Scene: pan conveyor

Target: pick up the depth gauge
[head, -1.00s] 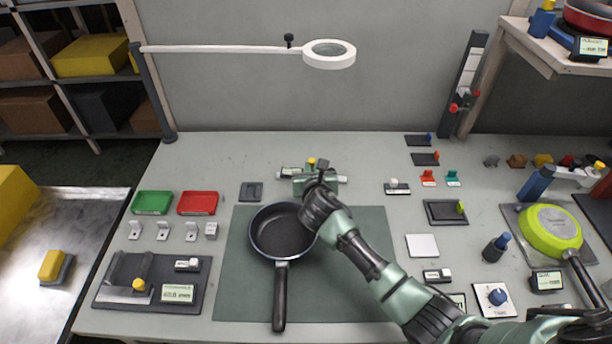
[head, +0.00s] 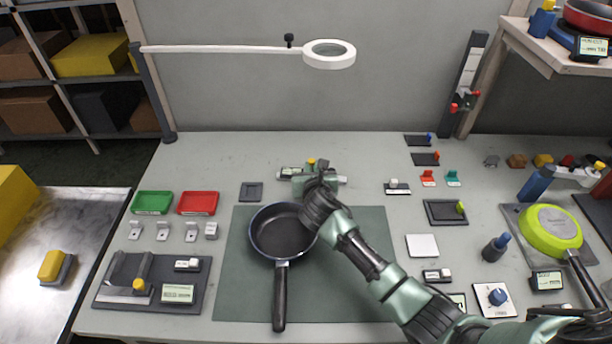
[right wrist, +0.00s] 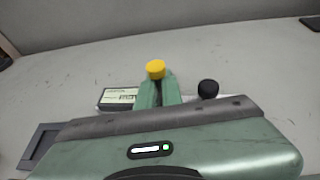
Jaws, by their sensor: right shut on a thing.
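The depth gauge (head: 297,172) lies near the back of the worktable, behind the green mat. It has a small display, a pale bar and a yellow knob. It also shows in the right wrist view (right wrist: 118,98), with the yellow knob at the top and a black knob to the right. My right gripper (head: 320,179) is over the gauge and shut on it. The gripper housing hides the gauge's lower part in the right wrist view. The gauge appears to be still at table level. My left gripper is not in view.
A black frying pan (head: 282,236) sits on the green mat (head: 350,290), close to my right arm. A magnifier lamp (head: 328,55) hangs above the back. A dark square pad (head: 251,192) lies left of the gauge.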

